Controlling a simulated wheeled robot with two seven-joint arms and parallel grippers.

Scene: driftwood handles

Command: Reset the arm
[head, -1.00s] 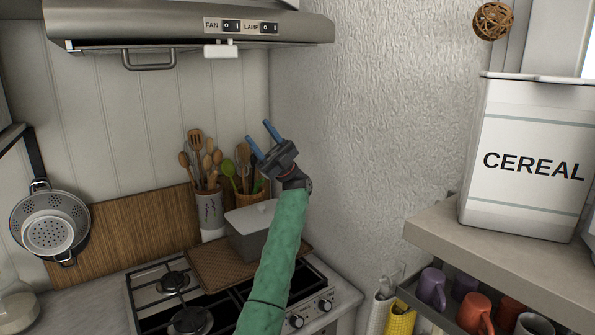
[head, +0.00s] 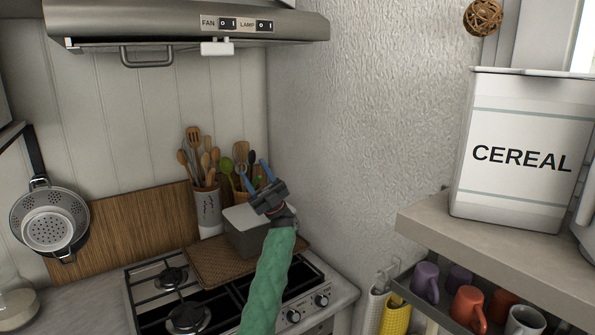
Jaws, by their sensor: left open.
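My left gripper (head: 257,178) has two blue fingers spread apart with nothing between them. It is on the end of my green-sleeved arm, which comes up from the bottom middle. In the picture it overlaps the grey lidded box (head: 243,234) and the utensils behind it. I cannot tell how far it is from them. My right gripper is not in view.
A gas stove (head: 170,303) with a woven mat (head: 205,268) lies below. A utensil crock (head: 207,207) stands at the back. The range hood (head: 120,25) hangs above. A cereal canister (head: 515,195) stands on the right shelf (head: 440,222), with mugs (head: 468,305) below.

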